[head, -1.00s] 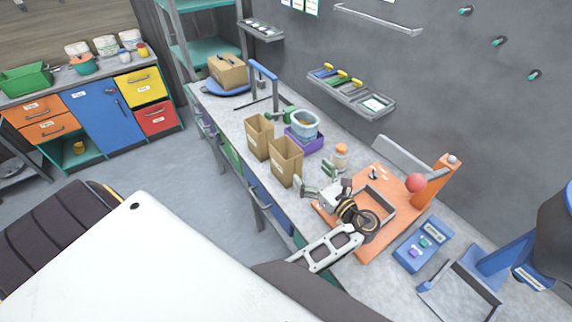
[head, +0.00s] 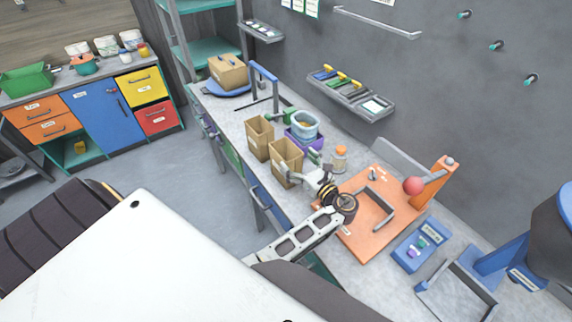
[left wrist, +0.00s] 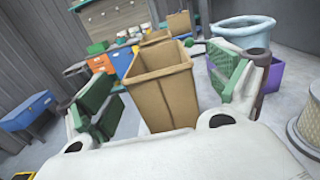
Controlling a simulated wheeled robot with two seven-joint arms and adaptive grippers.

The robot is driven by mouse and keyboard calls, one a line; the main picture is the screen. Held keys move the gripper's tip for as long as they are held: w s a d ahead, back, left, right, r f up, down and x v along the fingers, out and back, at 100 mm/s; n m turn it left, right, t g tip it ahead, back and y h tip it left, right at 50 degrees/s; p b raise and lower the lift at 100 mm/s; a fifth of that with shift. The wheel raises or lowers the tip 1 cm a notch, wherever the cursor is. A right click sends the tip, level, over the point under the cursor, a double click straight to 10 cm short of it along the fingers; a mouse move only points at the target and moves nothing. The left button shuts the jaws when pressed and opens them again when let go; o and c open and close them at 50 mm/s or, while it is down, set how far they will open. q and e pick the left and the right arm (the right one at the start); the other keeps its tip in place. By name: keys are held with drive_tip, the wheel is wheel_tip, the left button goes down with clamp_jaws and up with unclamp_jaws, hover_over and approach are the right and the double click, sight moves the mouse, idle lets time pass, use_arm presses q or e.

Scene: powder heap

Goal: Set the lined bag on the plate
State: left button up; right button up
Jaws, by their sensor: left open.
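Two open brown paper bags stand upright on the bench: a nearer one (head: 284,166) and a farther one (head: 258,137). I cannot tell from their insides which is the lined one. My left gripper (head: 303,173) is open at the nearer bag. In the left wrist view the nearer bag (left wrist: 162,85) stands between and beyond the spread green-padded fingers, its mouth facing up; contact is not clear. The farther bag (left wrist: 156,37) shows behind it. A blue plate (head: 238,91) lies at the far end of the bench, with a brown box-like package (head: 227,70) on it. My right gripper is out of view.
A purple bin (head: 296,141) with a pale blue tub (head: 304,124) stands right of the bags. An orange-capped jar (head: 340,157) is close to my left gripper. An orange board (head: 372,235) lies nearer.

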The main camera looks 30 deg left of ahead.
sight(278, 141)
use_arm(q)
drive_tip(key=shift+w+a, duration=0.3)
drive_tip(key=shift+a, duration=0.35)
drive_tip(key=shift+r+p+x, duration=0.15)
drive_tip(key=shift+p+x, duration=0.35)
drive_tip(key=shift+x, duration=0.8)
drive_tip(key=shift+r+p+x, duration=0.1)
drive_tip(key=shift+p+x, duration=0.4)
drive_tip(key=shift+x, duration=0.8)
drive_tip(key=shift+s, duration=0.15)
drive_tip(key=shift+c, duration=0.3)
drive_tip(key=c, duration=0.9)
